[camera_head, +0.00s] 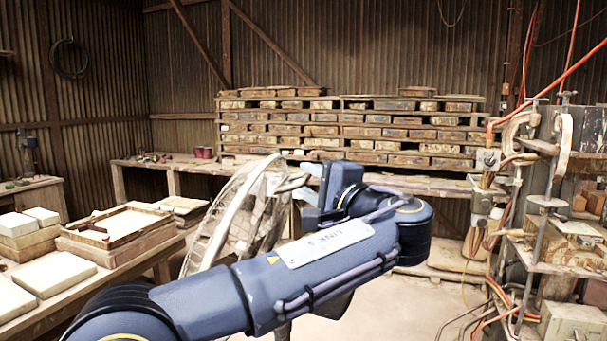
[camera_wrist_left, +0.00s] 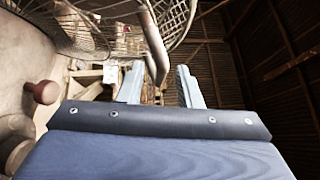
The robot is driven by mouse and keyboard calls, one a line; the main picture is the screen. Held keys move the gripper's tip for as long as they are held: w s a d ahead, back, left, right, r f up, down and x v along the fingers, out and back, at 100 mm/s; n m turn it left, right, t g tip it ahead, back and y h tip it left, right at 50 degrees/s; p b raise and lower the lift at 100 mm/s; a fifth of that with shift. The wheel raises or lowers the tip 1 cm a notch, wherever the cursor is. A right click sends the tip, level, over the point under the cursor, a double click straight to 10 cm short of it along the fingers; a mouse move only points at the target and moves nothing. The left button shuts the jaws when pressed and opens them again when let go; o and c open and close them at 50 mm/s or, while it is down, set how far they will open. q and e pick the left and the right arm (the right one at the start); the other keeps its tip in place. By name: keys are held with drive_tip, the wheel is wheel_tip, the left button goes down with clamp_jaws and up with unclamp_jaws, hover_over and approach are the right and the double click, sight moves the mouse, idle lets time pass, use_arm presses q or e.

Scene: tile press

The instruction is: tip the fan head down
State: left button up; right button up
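The fan's wire-cage head (camera_head: 236,215) stands tilted in the middle of the head view, partly hidden behind my left arm. Its cage also fills the top left of the left wrist view (camera_wrist_left: 85,30). My left gripper (camera_head: 299,183) is at the right side of the fan head, near the cage rim. In the left wrist view its two pale fingers (camera_wrist_left: 160,70) are spread apart. A curved grey metal bar (camera_wrist_left: 155,45) comes down between the fingers; I cannot tell whether it touches either one. The fan's stand is mostly hidden by my arm. My right gripper is not in view.
A table with pale tiles (camera_head: 55,273) and a wooden tray (camera_head: 118,222) is on the left. A long bench with stacked slats (camera_head: 350,130) is at the back. A press with cables (camera_head: 560,200) stands on the right. Bare floor (camera_head: 410,310) lies between.

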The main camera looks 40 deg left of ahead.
use_arm(q)
drive_tip(key=shift+x, duration=0.95)
clamp_jaws()
